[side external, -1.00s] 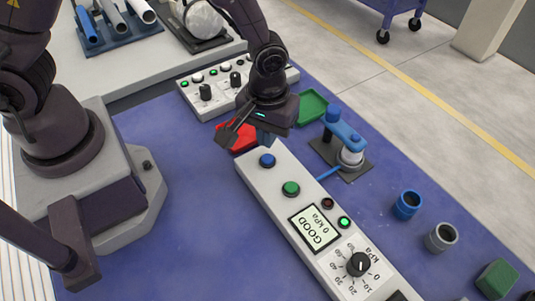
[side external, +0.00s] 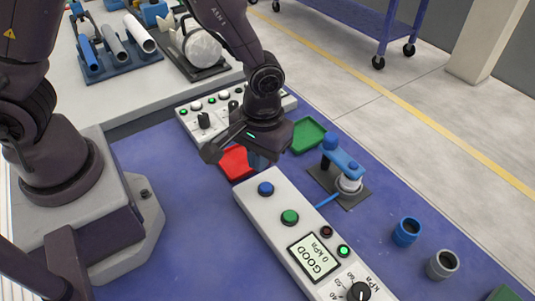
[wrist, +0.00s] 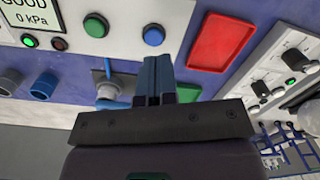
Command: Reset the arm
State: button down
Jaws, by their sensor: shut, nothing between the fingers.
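My gripper (side external: 258,160) hangs above the far end of the white control panel (side external: 284,235). Its blue fingers are shut and empty, and they also show in the wrist view (wrist: 155,78). In the side view the fingers overlap the edge of the red tray (side external: 234,164). The panel has a green button (side external: 289,217) and a display (side external: 313,258) reading GOOD, 0 kPa.
A green tray (side external: 308,136) and a blue clamp-like fixture (side external: 343,160) stand right of my gripper. A second panel (side external: 208,133) with knobs is behind it. A blue ring (side external: 406,232) and a grey ring (side external: 442,264) are at right. Pipes lie in a rack (side external: 98,70). The blue mat at left is clear.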

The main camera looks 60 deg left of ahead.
jog(key=s+a+r+m+t, duration=0.1)
jog(key=s+a+r+t, duration=0.1)
jog(key=r, duration=0.6)
jog(key=s+a+r+m+t, duration=0.2)
jog(key=s+a+r, duration=0.3)
jog(key=r, duration=0.3)
jog(key=s+a+r+m+t, duration=0.1)
jog(key=s+a+r+t, duration=0.1)
jog(key=r, duration=0.6)
jog(key=s+a, duration=0.1)
jog(key=a, duration=0.1)
jog(key=shift+s+a, duration=0.2)
jog(key=shift+a, duration=0.1)
